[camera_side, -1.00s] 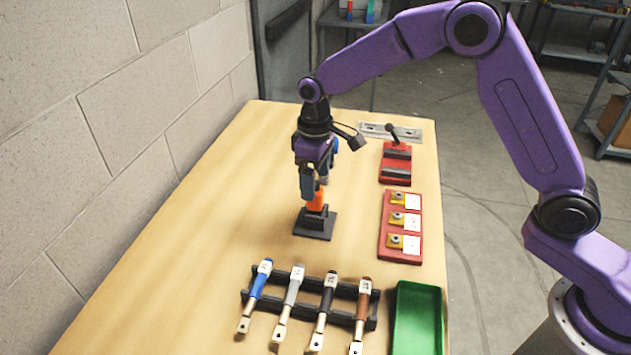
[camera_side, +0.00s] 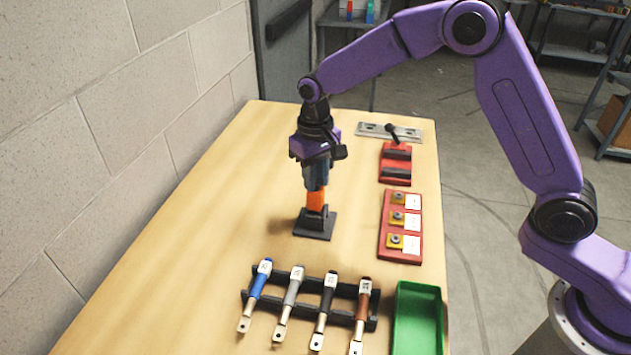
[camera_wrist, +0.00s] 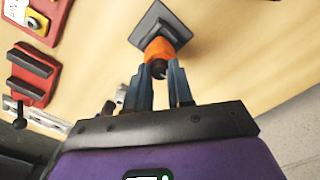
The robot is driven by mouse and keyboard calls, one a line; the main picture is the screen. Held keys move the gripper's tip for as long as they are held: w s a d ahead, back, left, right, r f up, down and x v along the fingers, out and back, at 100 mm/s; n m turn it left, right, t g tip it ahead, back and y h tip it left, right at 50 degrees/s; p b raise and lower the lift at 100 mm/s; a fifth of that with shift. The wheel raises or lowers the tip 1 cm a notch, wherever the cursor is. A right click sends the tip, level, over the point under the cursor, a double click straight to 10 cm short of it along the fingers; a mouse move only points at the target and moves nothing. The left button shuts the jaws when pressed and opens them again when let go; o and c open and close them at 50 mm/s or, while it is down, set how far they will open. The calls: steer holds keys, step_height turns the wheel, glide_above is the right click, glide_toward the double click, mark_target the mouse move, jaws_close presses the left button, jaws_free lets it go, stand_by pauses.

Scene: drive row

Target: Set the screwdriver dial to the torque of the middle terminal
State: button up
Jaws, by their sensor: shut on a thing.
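The screwdriver (camera_side: 315,202) is orange with a dark top and stands upright in a black square-based stand (camera_side: 313,226). It also shows in the wrist view (camera_wrist: 163,47), between the blue fingers. My gripper (camera_side: 315,184) points down from above and is shut on the screwdriver's upper end; the fingers cover the dial, and no setting can be read. The red terminal board (camera_side: 386,250) lies to the right with three yellow terminals, each beside a white label. The middle terminal (camera_side: 397,218) has a label (camera_side: 412,221) too small to read.
A black rack (camera_side: 343,291) at the front holds several tagged tools, including a blue-handled one (camera_side: 259,281). A green tray (camera_side: 418,291) stands at the front right. A red fixture (camera_side: 396,172) and a grey plate (camera_side: 408,133) lie behind the board. The table's left side is clear.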

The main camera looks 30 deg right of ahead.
steer(key=shift+m, duration=0.6)
steer(key=o, duration=1.4)
steer(key=shift+r, duration=3.5)
